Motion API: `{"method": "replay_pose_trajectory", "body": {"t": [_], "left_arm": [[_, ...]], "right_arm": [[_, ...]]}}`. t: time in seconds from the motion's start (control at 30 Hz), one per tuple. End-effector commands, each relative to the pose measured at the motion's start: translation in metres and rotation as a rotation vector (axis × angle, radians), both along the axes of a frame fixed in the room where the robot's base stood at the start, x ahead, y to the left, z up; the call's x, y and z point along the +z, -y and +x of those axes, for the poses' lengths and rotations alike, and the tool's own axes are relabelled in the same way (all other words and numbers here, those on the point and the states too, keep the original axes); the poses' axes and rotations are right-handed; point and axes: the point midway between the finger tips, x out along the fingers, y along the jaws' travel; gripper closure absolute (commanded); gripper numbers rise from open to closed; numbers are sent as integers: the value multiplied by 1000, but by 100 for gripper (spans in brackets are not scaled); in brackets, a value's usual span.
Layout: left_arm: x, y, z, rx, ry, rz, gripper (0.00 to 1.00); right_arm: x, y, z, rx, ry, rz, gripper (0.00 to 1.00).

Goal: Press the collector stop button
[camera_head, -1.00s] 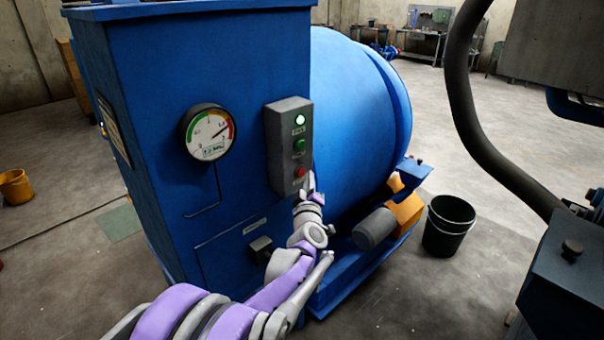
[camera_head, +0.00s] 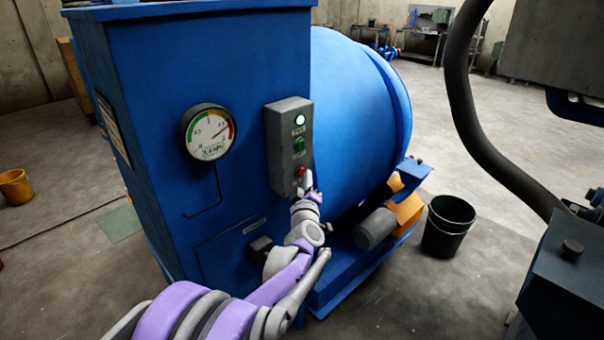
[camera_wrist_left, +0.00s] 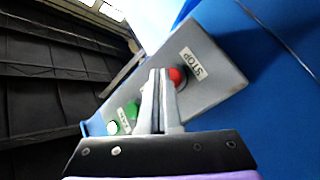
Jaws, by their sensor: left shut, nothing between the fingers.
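The grey control box (camera_head: 279,150) is fixed to the front of the blue collector cabinet (camera_head: 250,60). It carries a lit green lamp (camera_head: 299,119), a green button (camera_head: 299,144) and the red stop button (camera_head: 300,171) at the bottom. In the left wrist view the red button (camera_wrist_left: 177,77) sits beside a STOP label (camera_wrist_left: 193,63). My left gripper (camera_head: 306,181) is shut and empty, its tips right at the red button's edge. In the left wrist view the shut fingers (camera_wrist_left: 158,75) overlap the button's left side. I cannot tell whether they touch it. My right gripper is out of view.
A round gauge (camera_head: 208,132) is left of the box. A blue drum (camera_head: 355,120) bulges out just right of it. A black bucket (camera_head: 448,226) stands on the floor at right. A dark hose (camera_head: 480,140) hangs at far right.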

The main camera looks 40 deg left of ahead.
Motion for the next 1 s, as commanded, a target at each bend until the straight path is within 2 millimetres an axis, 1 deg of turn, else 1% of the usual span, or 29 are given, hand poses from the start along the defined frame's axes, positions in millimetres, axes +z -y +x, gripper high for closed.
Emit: {"method": "replay_pose_trajectory", "body": {"t": [0.67,1.0], "left_arm": [[0,-9,0,1,1,0,100],[0,-7,0,1,1,0,100]], "right_arm": [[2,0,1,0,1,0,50],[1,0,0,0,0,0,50]]}}
